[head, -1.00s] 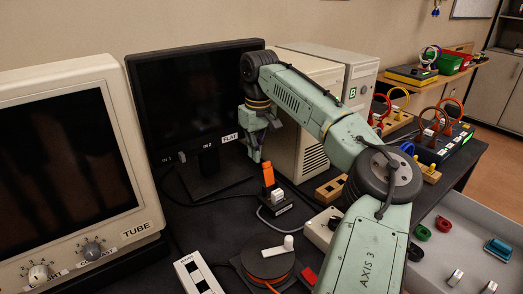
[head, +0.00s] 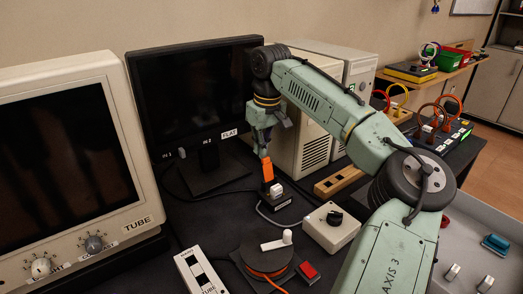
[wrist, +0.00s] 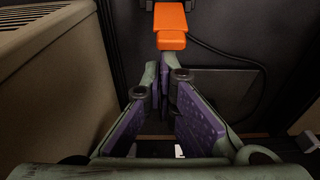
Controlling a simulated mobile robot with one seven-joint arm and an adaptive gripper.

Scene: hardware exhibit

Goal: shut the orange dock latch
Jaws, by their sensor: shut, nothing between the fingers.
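The orange dock latch (head: 267,169) stands raised on a small black dock (head: 277,202) on the dark table, just in front of the flat monitor's foot. My gripper (head: 262,153) is directly above the latch, pointing down, with its fingertips at or very near the latch's top. In the wrist view the orange latch (wrist: 171,24) is at top centre, just beyond my fingertips (wrist: 165,66), which are together with nothing between them. Whether the tips touch the latch I cannot tell.
A TUBE monitor (head: 67,160) stands at left and a FLAT monitor (head: 200,95) behind the latch. Beige computer cases (head: 315,140) stand close behind my arm. A cable reel (head: 265,257) and a beige knob box (head: 331,227) sit in front on the table.

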